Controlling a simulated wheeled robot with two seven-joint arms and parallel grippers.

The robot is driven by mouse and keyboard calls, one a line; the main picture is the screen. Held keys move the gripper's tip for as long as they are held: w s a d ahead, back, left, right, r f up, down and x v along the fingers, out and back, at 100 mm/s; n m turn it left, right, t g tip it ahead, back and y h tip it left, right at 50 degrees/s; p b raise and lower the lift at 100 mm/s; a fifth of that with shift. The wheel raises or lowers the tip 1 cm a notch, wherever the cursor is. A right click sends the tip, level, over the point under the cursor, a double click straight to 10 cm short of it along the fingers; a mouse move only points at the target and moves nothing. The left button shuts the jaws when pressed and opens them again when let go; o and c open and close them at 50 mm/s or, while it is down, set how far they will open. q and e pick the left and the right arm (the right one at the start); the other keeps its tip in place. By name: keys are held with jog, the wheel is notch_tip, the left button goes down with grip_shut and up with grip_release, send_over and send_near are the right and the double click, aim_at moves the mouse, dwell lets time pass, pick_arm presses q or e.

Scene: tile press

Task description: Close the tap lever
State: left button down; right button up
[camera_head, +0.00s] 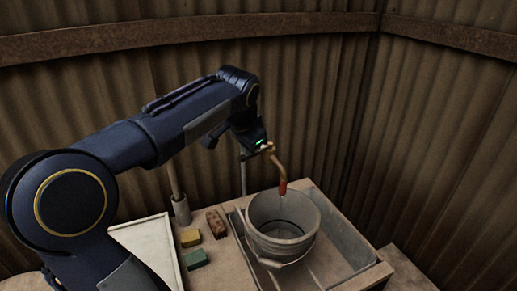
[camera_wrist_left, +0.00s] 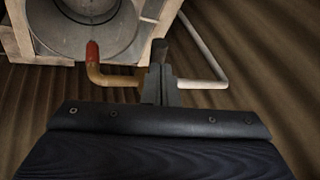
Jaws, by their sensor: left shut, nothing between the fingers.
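The tap's copper spout (camera_head: 277,166) with a red end stands over a metal bucket (camera_head: 272,246), and a thin pale streak hangs below its mouth. In the left wrist view the tap (camera_wrist_left: 105,80) runs in from the left of the fingers, with a pale pipe on their right. My left gripper (camera_head: 259,146) is at the tap's rear end, close to the wall. Its fingers (camera_wrist_left: 160,78) are shut with nothing between them. A dark stub shows just beyond the fingertips; I cannot tell whether it is the lever or whether they touch. My right gripper is out of view.
The bucket stands in a wooden-framed sink or trough (camera_head: 345,250). A yellow block (camera_head: 190,238), a green block (camera_head: 196,259) and a brown brush-like block (camera_head: 216,223) lie left of it, near a white board (camera_head: 150,245). Corrugated walls close off the back and right.

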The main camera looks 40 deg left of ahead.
pick_arm(q)
jog(key=shift+a, duration=0.4)
jog(key=shift+a+f, duration=0.1)
jog(key=shift+a, duration=0.15)
jog(key=shift+w+d, duration=0.1)
dwell(0.6)
